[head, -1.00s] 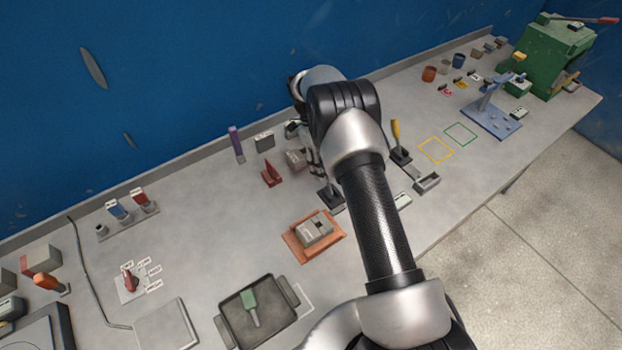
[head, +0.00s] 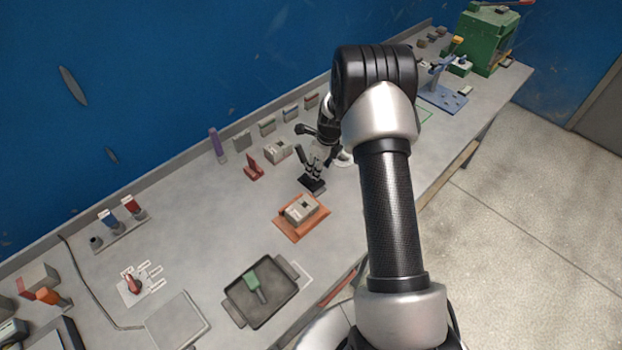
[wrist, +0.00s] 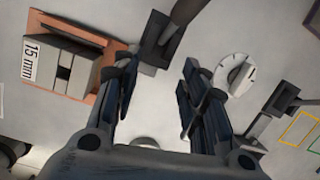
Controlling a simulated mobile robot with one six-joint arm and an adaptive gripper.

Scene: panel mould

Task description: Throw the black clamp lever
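The black clamp lever (head: 312,185) stands on the bench just behind the orange plate, its dark base flat on the surface. Its handle is partly lost against my dark fingers in the head view. In the wrist view the clamp lever (wrist: 163,43) lies just beyond the fingertips, its handle slanting off the top edge. My gripper (wrist: 157,80) is open, with a clear gap between the fingers and nothing held. In the head view my gripper (head: 320,158) is close above the lever; I cannot tell whether they touch.
The orange plate (head: 290,231) with a grey block marked 15 mm (wrist: 62,65) is close beside the lever. A white dial (wrist: 235,75) is on the other side. A red bracket (head: 254,168) and grey block (head: 277,152) stand behind. A dark tray (head: 235,312) is nearer.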

